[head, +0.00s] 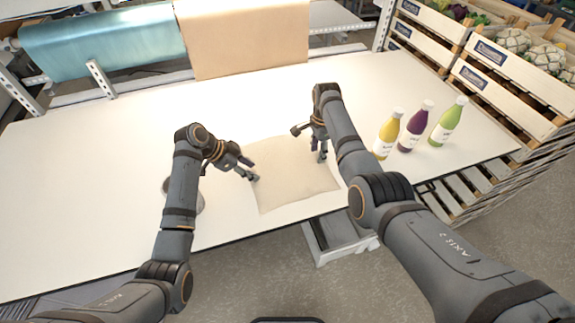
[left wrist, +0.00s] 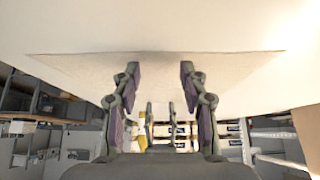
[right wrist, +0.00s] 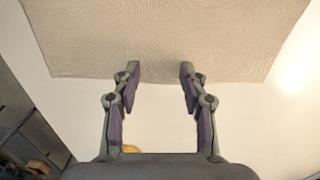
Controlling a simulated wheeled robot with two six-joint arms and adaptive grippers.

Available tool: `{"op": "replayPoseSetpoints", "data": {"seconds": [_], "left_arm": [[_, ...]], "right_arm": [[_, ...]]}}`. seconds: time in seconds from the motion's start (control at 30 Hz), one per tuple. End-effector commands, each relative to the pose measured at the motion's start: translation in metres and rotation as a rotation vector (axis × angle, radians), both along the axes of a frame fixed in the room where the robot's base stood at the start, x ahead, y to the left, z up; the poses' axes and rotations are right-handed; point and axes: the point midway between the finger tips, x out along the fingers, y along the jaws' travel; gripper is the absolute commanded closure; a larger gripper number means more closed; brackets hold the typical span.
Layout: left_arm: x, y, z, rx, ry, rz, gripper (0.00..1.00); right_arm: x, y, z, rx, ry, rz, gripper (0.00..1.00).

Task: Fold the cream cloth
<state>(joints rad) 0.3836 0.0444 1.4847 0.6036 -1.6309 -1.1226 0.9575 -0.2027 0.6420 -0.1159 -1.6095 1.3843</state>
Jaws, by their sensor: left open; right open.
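The cream cloth (head: 293,190) lies flat on the white table near its front edge, as a roughly square sheet with no fold that I can see. My left gripper (head: 254,171) is open at the cloth's left side. In the left wrist view its spread fingers (left wrist: 160,75) have the cloth (left wrist: 160,68) between and beyond them. My right gripper (head: 321,155) is open at the cloth's right side. In the right wrist view its empty fingertips (right wrist: 160,72) are at the cloth's (right wrist: 165,35) edge. I cannot tell whether either gripper touches the cloth.
Yellow (head: 387,135), purple (head: 415,127) and green (head: 447,122) bottles stand right of the cloth. A grey round object (head: 198,197) is partly hidden behind my left arm. Vegetable crates (head: 505,85) stand beyond the right edge. The white table's (head: 80,180) left side is clear.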

Motion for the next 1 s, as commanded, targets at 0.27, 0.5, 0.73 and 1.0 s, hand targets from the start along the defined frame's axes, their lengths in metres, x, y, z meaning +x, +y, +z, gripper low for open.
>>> {"op": "replayPoseSetpoints", "data": {"seconds": [0.27, 0.5, 0.73, 1.0], "left_arm": [[0.0, -0.0001, -0.0014, 0.0, -0.001, 0.001, 0.57], [-0.0002, 0.0, -0.0047, 0.0, 0.0, 0.0, 0.65], [-0.0005, 0.0001, -0.005, 0.0, 0.002, 0.0, 0.8], [-0.0005, -0.0004, -0.0064, 0.001, 0.003, 0.0, 0.99]], "right_arm": [[0.0001, -0.0002, -0.0014, 0.0, 0.0, 0.0, 0.57], [0.0, -0.0003, -0.0045, 0.0, 0.0, 0.0, 0.65], [-0.0001, -0.0004, -0.0046, 0.0, 0.0, 0.0, 0.8], [-0.0002, -0.0003, -0.0059, 0.0, 0.0, 0.0, 0.99]]}}
